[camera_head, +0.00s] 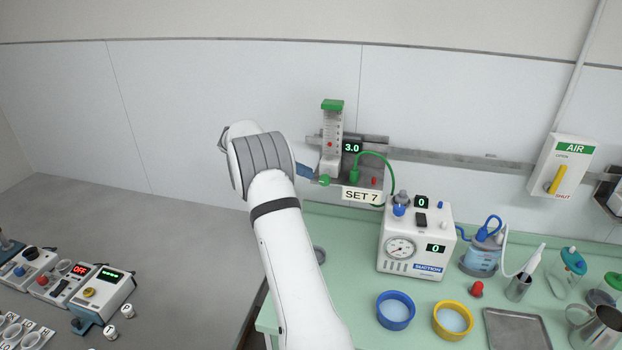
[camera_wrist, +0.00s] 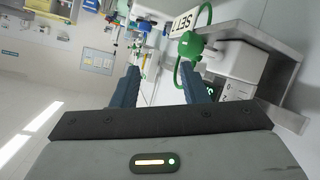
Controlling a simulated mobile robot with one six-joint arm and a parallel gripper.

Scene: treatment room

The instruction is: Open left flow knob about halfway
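The green flow knob (camera_head: 325,181) sits at the bottom of an upright clear flowmeter tube (camera_head: 332,130) with a green top, on the wall rail. In the wrist view the green knob (camera_wrist: 189,45) shows just beyond the tip of the right-hand finger. My gripper (camera_wrist: 160,80) is open, with its dark blue fingers apart and nothing seen held between them. In the head view a blue finger of my gripper (camera_head: 306,171) is just left of the knob; whether they touch cannot be told. A display (camera_head: 352,148) beside the tube reads 3.0. A sign (camera_head: 361,195) reads SET 7.
A green hose (camera_head: 376,155) loops right of the flowmeter. Below stands a white suction unit (camera_head: 413,240) on the green counter (camera_head: 335,225), with blue (camera_head: 395,311) and yellow (camera_head: 453,320) rimmed bowls. A yellow-handled AIR box (camera_head: 562,168) is at right.

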